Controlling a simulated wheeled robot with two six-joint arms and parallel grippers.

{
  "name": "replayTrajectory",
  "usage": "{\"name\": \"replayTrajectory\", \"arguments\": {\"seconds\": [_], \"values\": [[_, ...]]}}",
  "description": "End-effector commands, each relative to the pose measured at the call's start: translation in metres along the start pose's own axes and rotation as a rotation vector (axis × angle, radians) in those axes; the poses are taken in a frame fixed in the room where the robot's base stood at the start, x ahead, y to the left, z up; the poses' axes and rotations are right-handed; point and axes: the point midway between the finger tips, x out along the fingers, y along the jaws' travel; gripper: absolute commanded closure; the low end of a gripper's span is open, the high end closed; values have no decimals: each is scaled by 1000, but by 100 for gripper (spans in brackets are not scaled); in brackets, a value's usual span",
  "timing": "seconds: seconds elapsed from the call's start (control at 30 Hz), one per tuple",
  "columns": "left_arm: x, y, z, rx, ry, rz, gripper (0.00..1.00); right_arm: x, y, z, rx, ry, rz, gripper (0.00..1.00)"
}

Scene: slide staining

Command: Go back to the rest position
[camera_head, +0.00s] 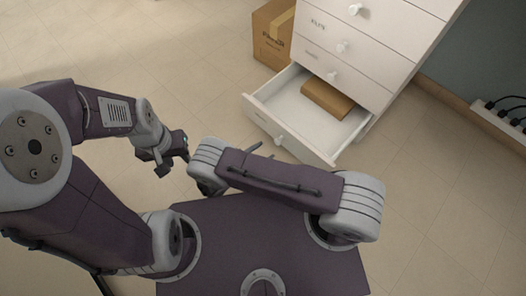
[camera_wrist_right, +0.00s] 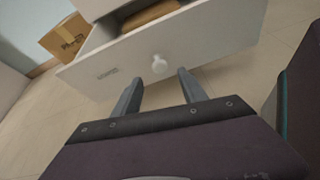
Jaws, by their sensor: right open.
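My right gripper (camera_wrist_right: 160,76) is open and empty in the right wrist view. The white knob (camera_wrist_right: 159,65) of the open drawer shows just beyond and between its fingertips, with no contact visible. In the head view only the finger ends of this gripper show past my right arm, near the open drawer (camera_head: 262,119). My left gripper (camera_head: 172,160) hangs at the left in the head view, apart from the drawer. Its jaw opening is too small to tell, and nothing is seen in it.
The white cabinet (camera_head: 380,30) stands at the back with its bottom drawer pulled out. A brown box (camera_head: 327,99) lies inside the drawer. A cardboard carton (camera_head: 268,45) stands left of the cabinet. A power strip (camera_head: 500,122) is at the right wall. Floor at left is clear.

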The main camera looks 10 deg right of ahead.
Motion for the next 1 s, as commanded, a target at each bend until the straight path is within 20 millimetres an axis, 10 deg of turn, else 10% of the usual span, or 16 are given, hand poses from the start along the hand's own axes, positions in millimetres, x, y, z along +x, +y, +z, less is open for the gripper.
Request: {"name": "replayTrajectory", "arguments": {"seconds": [0.63, 1.0], "values": [[-6, 0, -1, 0, 0, 0, 64, 0, -2, 9, 14, 5, -28, 50], [-60, 1, -6, 0, 0, 0, 64, -30, -50, 174, 680, 322, -778, 50]]}}
